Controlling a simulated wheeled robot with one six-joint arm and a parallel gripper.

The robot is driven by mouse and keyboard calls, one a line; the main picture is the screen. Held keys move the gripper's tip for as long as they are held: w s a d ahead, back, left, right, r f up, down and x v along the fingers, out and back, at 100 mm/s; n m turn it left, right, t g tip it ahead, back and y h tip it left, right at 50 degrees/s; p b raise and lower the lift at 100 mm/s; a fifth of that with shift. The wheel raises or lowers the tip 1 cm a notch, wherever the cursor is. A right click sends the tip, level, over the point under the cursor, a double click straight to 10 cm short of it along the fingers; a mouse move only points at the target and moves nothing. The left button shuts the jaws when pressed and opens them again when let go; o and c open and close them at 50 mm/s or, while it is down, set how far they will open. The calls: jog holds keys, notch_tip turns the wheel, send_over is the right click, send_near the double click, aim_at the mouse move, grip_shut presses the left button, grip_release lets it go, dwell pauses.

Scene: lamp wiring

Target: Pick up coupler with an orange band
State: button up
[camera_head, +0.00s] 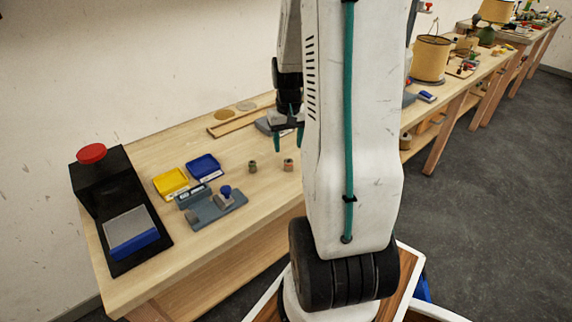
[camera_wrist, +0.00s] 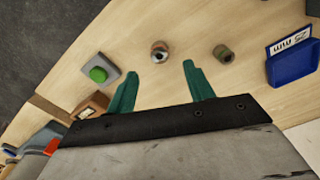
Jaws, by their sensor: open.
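Two small couplers stand apart on the workbench. The right one in the head view (camera_head: 288,164) looks brownish with an orange-red tint, and I take it as the coupler with an orange band; it also shows in the wrist view (camera_wrist: 159,52). The other coupler (camera_head: 252,167) looks greenish and stands closer to the blue tray; it is right of the first in the wrist view (camera_wrist: 225,54). My gripper (camera_head: 287,138) is open and empty above the bench. In the wrist view its teal fingers (camera_wrist: 160,72) point toward the orange-banded coupler, which shows just beyond and between their tips.
A blue tray (camera_head: 203,167), a yellow tray (camera_head: 171,183) and a grey fixture with a blue knob (camera_head: 213,204) lie left of the couplers. A black box with a red button (camera_head: 92,153) stands at the left end. A grey block with a green button (camera_wrist: 97,76) is nearby.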

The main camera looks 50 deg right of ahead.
aim_at(289, 161)
notch_tip(289, 161, down, 8)
jog(key=shift+d, duration=0.1)
jog(key=c, duration=1)
